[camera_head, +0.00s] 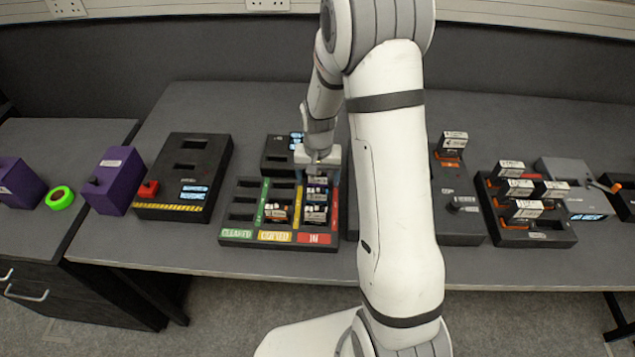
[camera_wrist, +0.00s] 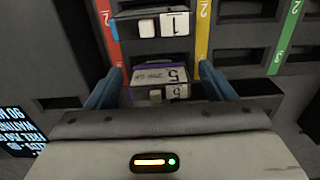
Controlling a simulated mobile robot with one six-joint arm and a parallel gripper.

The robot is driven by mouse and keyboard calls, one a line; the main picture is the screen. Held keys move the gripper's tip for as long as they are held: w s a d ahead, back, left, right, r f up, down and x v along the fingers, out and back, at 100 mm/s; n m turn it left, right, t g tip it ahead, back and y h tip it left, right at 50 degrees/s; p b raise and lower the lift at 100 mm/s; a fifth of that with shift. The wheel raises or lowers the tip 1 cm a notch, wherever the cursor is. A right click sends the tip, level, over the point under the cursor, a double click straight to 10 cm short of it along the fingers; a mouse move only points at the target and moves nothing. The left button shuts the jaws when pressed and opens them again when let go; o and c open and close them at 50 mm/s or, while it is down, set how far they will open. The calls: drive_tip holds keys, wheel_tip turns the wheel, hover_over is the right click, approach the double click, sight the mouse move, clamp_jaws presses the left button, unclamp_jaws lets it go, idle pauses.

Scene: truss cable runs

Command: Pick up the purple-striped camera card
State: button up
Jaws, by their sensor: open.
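The purple-striped camera card (camera_wrist: 160,76) stands in a slot of the red-edged column of the sorting tray. In the wrist view it has a white label with a 5 and a purple stripe along its edge. My gripper (camera_wrist: 160,84) is open, with one blue finger on each side of this card; I cannot tell whether either finger touches it.
The sorting tray (camera_head: 230,233) has green, yellow and red columns. A blue-striped card (camera_wrist: 150,24) marked 1 stands in the neighbouring slot. Another card (camera_head: 277,213) is in the yellow column. A black rack (camera_head: 540,238) with several cards stands to the right.

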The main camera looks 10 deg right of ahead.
drive_tip(key=c, duration=1.1)
drive_tip(key=shift+r, duration=0.1)
